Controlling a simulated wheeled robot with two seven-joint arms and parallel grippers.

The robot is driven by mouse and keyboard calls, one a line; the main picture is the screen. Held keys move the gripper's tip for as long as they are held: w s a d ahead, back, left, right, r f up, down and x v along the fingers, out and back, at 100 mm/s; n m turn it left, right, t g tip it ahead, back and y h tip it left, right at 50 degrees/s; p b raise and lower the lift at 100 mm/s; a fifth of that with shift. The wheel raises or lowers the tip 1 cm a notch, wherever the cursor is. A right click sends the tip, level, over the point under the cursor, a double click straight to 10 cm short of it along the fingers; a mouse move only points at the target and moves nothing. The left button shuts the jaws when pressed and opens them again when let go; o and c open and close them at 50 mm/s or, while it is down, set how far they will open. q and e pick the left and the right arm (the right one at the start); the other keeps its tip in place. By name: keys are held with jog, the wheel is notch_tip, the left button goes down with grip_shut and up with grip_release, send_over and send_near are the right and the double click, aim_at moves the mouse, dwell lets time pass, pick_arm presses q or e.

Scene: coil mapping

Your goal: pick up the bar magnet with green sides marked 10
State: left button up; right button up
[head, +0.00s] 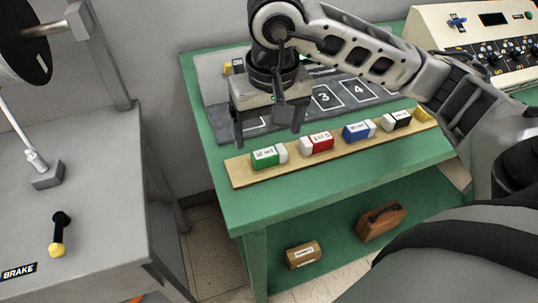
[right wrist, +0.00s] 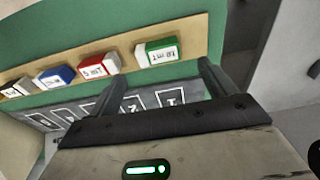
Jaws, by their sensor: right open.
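The green-sided bar magnet (head: 265,158) has a white end and a white label that seems to read 10 mT. It lies at the left end of a wooden strip (head: 243,172) on the green table. It also shows in the right wrist view (right wrist: 158,52), beyond the fingertips and between their lines. My right gripper (head: 268,134) is open and empty, pointing down above and just behind the magnet, apart from it. My left gripper is in neither view.
Red (head: 317,143), blue (head: 359,131) and black (head: 396,120) magnets lie farther right on the strip. A dark board with numbered squares (head: 325,97) lies behind it. A control box (head: 480,40) stands at back right. A grey bench (head: 95,190) stands left.

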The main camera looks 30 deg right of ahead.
aim_at(269, 152)
notch_tip(269, 152, down, 5)
jog(key=shift+s+r+p, duration=0.1)
jog(key=shift+r+p, duration=0.1)
jog(key=shift+p, duration=0.2)
jog(key=shift+f, duration=0.35)
jog(key=shift+c, duration=0.3)
jog(key=c, duration=1.1)
jog(key=shift+r, duration=0.15)
